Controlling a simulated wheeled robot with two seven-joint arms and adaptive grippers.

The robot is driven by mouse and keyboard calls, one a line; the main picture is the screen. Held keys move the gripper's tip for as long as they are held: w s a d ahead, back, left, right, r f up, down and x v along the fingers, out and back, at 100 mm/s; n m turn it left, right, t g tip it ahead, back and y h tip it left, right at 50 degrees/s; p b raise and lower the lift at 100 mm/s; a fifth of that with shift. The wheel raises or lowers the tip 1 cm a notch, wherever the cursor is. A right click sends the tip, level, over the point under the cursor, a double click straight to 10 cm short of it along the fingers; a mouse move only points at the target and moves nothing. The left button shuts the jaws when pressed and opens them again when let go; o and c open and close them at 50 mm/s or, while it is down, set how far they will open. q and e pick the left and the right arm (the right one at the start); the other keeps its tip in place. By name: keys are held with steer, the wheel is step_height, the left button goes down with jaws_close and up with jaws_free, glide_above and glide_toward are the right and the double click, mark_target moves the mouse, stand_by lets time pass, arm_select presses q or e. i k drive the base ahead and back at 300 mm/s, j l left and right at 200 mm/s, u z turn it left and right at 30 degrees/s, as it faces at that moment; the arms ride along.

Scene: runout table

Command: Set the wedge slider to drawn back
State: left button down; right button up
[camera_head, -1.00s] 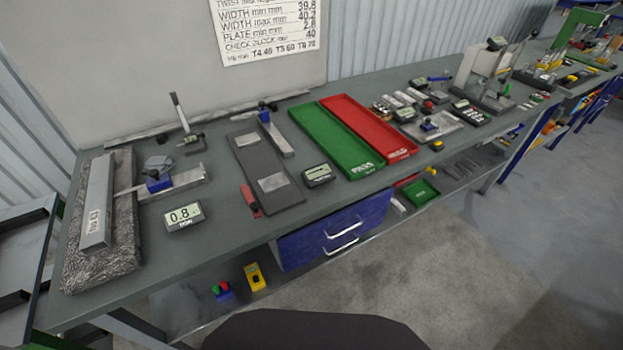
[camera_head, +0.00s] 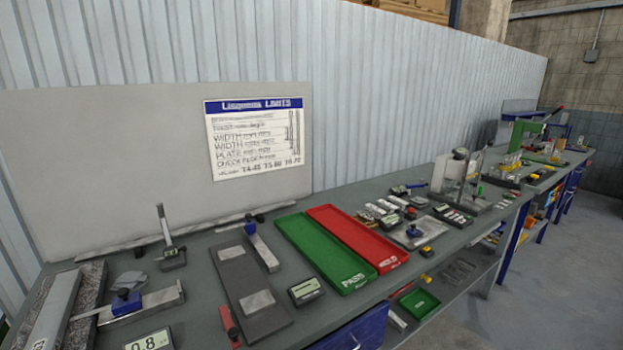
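No part carries a readable wedge slider label, and I cannot tell which one it is. A steel bar fixture with a blue block (camera_head: 127,302) lies at the left end of the bench, beside a long steel bar (camera_head: 55,312) on a granite plate. A second steel bar with a blue knob (camera_head: 262,248) lies by a dark plate (camera_head: 240,275). A grey plate with a blue-based piece (camera_head: 413,233) lies farther right. Neither of my grippers is in view.
A green PASS tray (camera_head: 318,254) and a red HOLD tray (camera_head: 355,238) lie mid-bench. A display reading 0.8 (camera_head: 150,341) is at the front left. A gauge stand (camera_head: 455,178) rises farther right. A limits sheet (camera_head: 257,138) hangs behind. Floor is clear at right.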

mark_target(126, 302)
steer(key=u, duration=1.35)
steer(key=j+u, duration=0.6)
steer(key=u, duration=0.15)
